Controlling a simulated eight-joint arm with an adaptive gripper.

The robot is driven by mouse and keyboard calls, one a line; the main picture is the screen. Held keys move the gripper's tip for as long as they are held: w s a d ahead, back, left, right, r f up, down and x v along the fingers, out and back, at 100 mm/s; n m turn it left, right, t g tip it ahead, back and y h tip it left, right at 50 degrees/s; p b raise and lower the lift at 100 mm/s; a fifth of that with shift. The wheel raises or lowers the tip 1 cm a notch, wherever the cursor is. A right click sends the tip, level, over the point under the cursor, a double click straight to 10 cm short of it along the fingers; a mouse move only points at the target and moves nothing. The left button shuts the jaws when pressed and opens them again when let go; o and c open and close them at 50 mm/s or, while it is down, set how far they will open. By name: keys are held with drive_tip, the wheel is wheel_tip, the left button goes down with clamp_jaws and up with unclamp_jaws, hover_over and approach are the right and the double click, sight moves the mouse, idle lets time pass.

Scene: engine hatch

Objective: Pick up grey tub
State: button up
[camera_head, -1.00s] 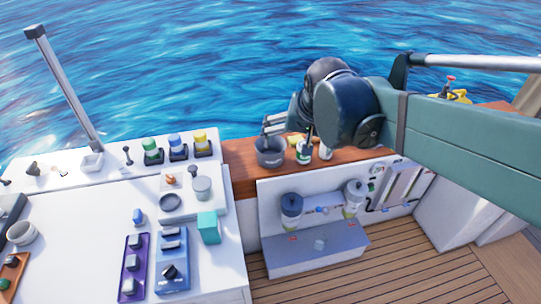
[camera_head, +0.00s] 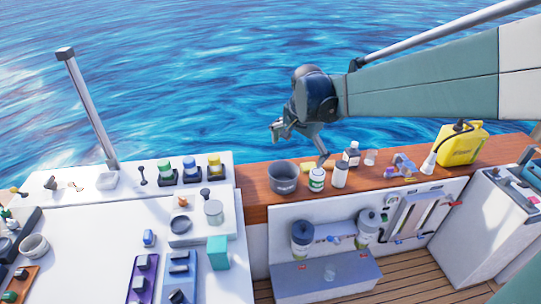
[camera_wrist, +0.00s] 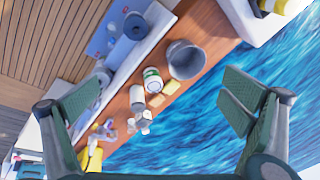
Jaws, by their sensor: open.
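The grey tub (camera_head: 284,178) stands upright on the wooden ledge, just right of the white counter, and looks empty. In the wrist view the tub (camera_wrist: 187,60) is near the top centre, beyond my fingertips and between their lines. My gripper (camera_head: 276,130) is raised above and behind the tub, over the water side, apart from it. In the wrist view my gripper (camera_wrist: 155,105) has its two fingers spread wide with nothing between them.
A white jar with a green label (camera_head: 317,180) and a white bottle (camera_head: 340,174) stand close right of the tub. A yellow sponge-like block (camera_head: 309,167) lies behind them. A yellow can (camera_head: 461,145) stands farther right. The white counter (camera_head: 110,225) holds several items.

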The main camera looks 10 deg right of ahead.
drive_tip(key=w+f+m+g, duration=0.1)
drive_tip(key=w+f+m, duration=0.2)
drive_tip(key=w+f, duration=0.35)
drive_tip(key=m+g, duration=0.3)
drive_tip(key=m, duration=0.4)
hover_over(283, 178)
drive_tip(key=s+a, duration=0.1)
drive_tip(key=s, duration=0.4)
wheel_tip(283, 178, down, 22)
drive_tip(key=shift+a+h, duration=0.2)
drive_tip(key=shift+h, duration=0.2)
drive_tip(key=shift+f, duration=0.2)
drive_tip(key=shift+d+f, duration=0.15)
drive_tip(key=shift+f, duration=1.05)
drive_tip(key=shift+s+d+f, duration=0.1)
drive_tip(key=shift+d+f, duration=0.05)
drive_tip(key=shift+f, duration=1.15)
drive_tip(key=shift+s+d+f, duration=0.1)
drive_tip(key=shift+d+f, duration=0.05)
drive_tip(key=shift+f, duration=1.1)
